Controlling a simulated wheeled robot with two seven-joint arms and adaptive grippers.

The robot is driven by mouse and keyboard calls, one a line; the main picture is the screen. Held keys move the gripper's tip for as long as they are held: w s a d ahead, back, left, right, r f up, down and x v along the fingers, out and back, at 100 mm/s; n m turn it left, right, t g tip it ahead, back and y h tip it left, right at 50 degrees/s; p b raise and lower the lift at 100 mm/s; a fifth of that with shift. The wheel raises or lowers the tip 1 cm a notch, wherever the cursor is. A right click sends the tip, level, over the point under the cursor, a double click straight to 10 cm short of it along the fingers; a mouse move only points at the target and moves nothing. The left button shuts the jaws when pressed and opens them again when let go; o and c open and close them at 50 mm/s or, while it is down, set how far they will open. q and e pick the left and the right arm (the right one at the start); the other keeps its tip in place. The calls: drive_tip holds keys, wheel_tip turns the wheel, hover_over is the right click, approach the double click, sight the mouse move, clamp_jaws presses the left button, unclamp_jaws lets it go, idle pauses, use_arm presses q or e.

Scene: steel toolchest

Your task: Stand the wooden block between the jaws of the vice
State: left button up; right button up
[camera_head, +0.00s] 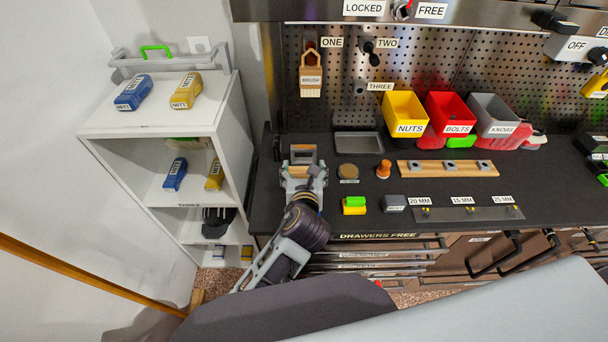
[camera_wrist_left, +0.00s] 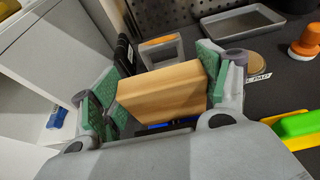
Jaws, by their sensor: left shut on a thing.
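My left gripper (camera_head: 301,170) is over the left end of the dark bench. In the left wrist view the gripper (camera_wrist_left: 160,88) is shut on a light wooden block (camera_wrist_left: 160,92), which sits between its green pads. The block is mostly hidden by my gripper in the head view. Just beyond the gripper is a grey square-framed fixture (camera_head: 303,149) that looks like the vice. It also shows behind the block in the left wrist view (camera_wrist_left: 147,58), with an orange strip. I cannot tell whether the block touches it. My right gripper is out of view.
A grey tray (camera_head: 358,144), a round brown pad (camera_head: 348,171) and an orange knob (camera_head: 384,169) lie right of the gripper. A green-yellow block (camera_head: 354,205) is nearer the front edge. A white shelf (camera_head: 147,122) stands left of the bench. Bins line the back.

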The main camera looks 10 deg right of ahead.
use_arm(q)
drive_tip(key=shift+f, duration=0.8)
drive_tip(key=o, duration=1.1)
drive_tip(key=shift+f, duration=0.1)
drive_tip(key=shift+o, duration=0.2)
drive_tip(key=shift+s, duration=0.1)
drive_tip(key=shift+v, duration=3.75)
